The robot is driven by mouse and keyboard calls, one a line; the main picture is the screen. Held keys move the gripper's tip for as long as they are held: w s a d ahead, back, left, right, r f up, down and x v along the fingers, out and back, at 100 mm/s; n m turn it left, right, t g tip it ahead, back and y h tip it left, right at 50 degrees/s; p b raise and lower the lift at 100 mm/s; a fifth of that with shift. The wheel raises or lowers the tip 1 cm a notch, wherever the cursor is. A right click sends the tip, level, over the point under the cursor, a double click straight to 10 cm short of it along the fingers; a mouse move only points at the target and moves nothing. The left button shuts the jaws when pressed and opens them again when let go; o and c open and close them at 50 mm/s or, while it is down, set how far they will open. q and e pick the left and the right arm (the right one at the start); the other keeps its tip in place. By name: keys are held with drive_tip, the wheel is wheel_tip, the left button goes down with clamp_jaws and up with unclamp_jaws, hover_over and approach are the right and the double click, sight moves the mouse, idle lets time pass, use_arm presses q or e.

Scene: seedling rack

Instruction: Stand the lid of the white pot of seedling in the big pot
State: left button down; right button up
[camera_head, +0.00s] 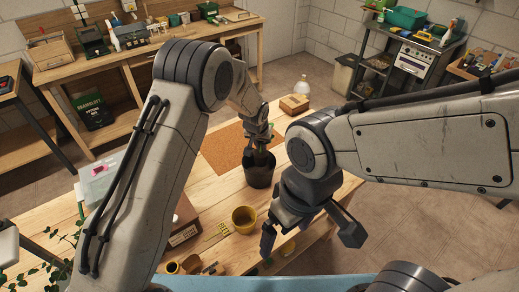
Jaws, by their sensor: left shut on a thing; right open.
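A big dark pot (259,176) stands upright on the wooden table, at the near edge of a brown mat. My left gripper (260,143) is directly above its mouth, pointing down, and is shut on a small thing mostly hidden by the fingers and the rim. I cannot tell whether that thing is the lid, or whether it touches the pot. My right gripper (311,238) is open and empty, nearer to the camera and to the right of a yellow pot (244,220). I cannot make out a white pot of seedling; my arms hide part of the table.
The brown mat (222,148) lies under the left wrist. A wooden block (294,104) and a clear bottle (302,90) stand at the table's far end. Small items and leaves crowd the near left edge.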

sight(259, 153)
use_arm(q)
drive_tip(key=shift+a+f, duration=0.2)
drive_tip(key=shift+a, duration=0.15)
drive_tip(key=shift+f, duration=0.35)
wheel_tip(259, 153, down, 2)
drive_tip(key=shift+f+p, duration=0.25)
drive_tip(key=shift+p, duration=0.45)
drive_tip(key=shift+f, duration=0.45)
drive_tip(key=shift+f, duration=0.1)
drive_tip(key=c, duration=0.9)
unclamp_jaws()
